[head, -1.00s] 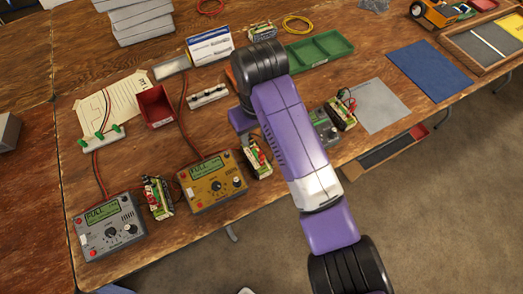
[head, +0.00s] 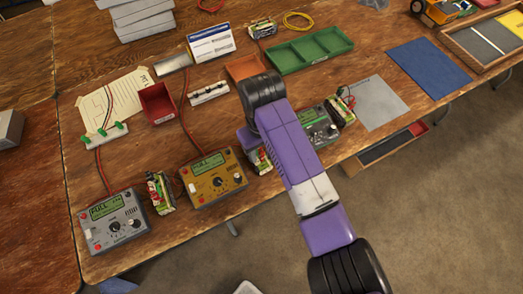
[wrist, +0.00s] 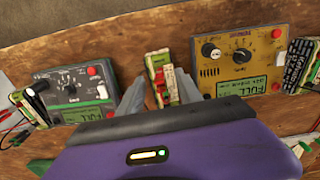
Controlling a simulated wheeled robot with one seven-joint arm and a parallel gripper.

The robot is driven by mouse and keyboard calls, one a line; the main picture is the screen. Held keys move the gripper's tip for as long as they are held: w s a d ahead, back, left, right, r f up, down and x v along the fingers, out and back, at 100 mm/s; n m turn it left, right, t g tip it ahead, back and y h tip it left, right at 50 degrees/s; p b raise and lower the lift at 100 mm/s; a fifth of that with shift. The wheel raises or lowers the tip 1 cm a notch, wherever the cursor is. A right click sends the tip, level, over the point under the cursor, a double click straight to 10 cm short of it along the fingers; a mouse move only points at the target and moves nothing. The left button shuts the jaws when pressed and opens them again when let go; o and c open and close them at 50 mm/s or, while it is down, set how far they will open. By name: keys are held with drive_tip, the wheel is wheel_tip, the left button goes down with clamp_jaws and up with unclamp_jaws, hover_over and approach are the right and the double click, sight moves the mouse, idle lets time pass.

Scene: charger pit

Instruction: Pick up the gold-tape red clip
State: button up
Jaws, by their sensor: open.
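A battery pack (wrist: 171,88) stands between the gold charger (wrist: 238,52) and the grey charger (wrist: 75,88) in the wrist view. A red clip (wrist: 159,77) shows on its near side; I cannot make out gold tape on it. My gripper (wrist: 158,84) is open, with one finger on each side of the pack and clip. I cannot tell whether the fingers touch it. In the head view my arm hides the fingertips and most of this pack (head: 260,160), beside the gold charger (head: 212,178).
Another battery pack (head: 159,190) stands between the gold charger and the left grey charger (head: 110,222). A red bin (head: 157,103), an orange tray (head: 245,68) and a green tray (head: 310,50) lie farther back. A green-clip holder (wrist: 297,148) shows at the wrist view's lower right.

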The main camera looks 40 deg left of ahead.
sight(261, 150)
clamp_jaws()
wheel_tip(261, 150, up, 20)
drive_tip(key=p, duration=0.5)
